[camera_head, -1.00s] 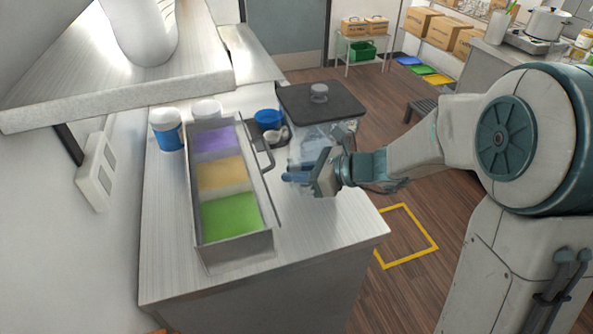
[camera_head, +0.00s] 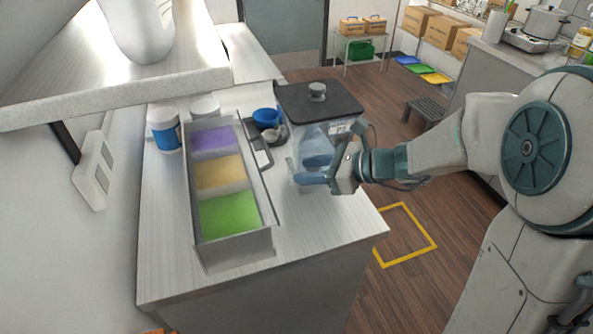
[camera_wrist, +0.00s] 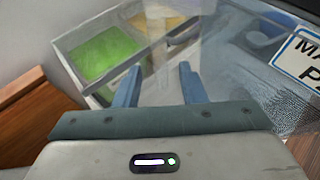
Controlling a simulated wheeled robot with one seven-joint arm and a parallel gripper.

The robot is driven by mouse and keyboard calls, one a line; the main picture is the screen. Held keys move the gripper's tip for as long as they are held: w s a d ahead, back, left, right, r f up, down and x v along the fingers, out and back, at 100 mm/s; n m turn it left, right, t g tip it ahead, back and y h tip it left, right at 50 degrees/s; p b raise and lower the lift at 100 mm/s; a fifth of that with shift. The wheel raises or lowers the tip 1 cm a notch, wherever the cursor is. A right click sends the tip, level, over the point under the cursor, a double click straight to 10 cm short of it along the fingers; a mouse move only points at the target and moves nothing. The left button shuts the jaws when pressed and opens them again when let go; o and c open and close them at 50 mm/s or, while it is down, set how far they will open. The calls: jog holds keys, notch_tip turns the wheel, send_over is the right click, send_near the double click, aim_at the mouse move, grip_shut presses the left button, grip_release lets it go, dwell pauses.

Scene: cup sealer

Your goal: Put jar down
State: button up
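The jar is a clear box-like container with a dark square lid (camera_head: 318,100) and a round knob. In the head view its see-through body (camera_head: 308,135) appears upright at the right side of the counter, and its base is partly hidden by my gripper. A white label shows at the right of the wrist view (camera_wrist: 299,58). My gripper (camera_head: 316,171) is at the jar's near side, low down. Its two blue fingers (camera_wrist: 160,88) stand apart with no solid object visible between them. Whether a finger touches the clear wall is hard to tell.
A metal bin (camera_head: 236,250) with purple, yellow and green compartments stands left of the jar. A blue-labelled tub (camera_head: 165,130), a white tub (camera_head: 205,107) and a blue bowl (camera_head: 267,117) stand behind. The counter front (camera_head: 310,225) is clear; its right edge is close to the jar.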

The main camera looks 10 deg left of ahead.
jog(key=v, duration=0.8)
jog(key=s+d+f+n+g+h, duration=0.1)
jog(key=s+d+f+n+h, duration=0.15)
jog(key=s+n, duration=0.25)
jog(key=s+d+f+n+h, duration=0.1)
jog(key=s+d+n+h, duration=0.2)
jog(key=s+n+h, duration=0.15)
jog(key=s+d+n+t+h, duration=0.2)
jog(key=s+d+n+h, duration=0.3)
jog(key=d+n, duration=0.5)
jog(key=shift+d+h+b, duration=0.3)
jog(key=shift+h+b, duration=0.05)
jog(key=shift+h, duration=0.25)
jog(key=shift+s+f, duration=0.15)
